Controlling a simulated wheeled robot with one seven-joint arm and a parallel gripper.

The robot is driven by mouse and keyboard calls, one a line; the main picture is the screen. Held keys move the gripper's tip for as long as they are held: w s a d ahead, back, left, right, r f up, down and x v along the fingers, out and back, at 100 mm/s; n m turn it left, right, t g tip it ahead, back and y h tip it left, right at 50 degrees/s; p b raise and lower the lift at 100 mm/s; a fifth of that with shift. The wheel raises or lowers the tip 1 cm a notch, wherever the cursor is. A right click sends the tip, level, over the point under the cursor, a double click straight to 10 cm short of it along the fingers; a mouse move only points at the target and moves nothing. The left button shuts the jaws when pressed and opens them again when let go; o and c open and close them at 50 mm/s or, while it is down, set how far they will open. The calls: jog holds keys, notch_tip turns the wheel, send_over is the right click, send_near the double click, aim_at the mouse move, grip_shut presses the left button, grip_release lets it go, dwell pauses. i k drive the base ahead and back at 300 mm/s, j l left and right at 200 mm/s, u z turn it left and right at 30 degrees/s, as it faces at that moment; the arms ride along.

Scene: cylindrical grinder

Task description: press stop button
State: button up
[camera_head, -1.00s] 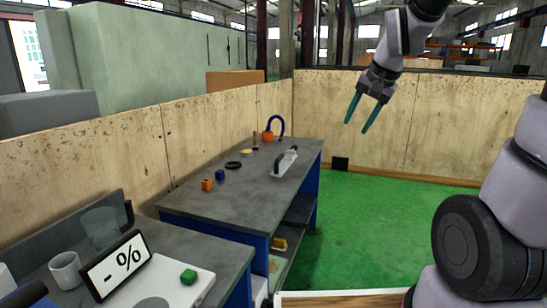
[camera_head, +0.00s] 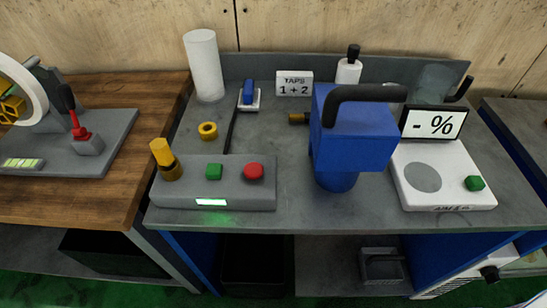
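A red round button (camera_head: 253,171) sits on the right part of a grey control box (camera_head: 215,197) at the front left of the grey bench. A lit greenish-white strip (camera_head: 211,202) shows on the box's front. Another green button (camera_head: 474,183) is on the white scale at the right. My gripper is out of view now.
A blue machine (camera_head: 352,130) with a black handle stands right of the control box.

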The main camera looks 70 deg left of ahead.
aim_at(253, 170)
jog(key=k+u, duration=0.5)
jog(key=u, duration=2.35)
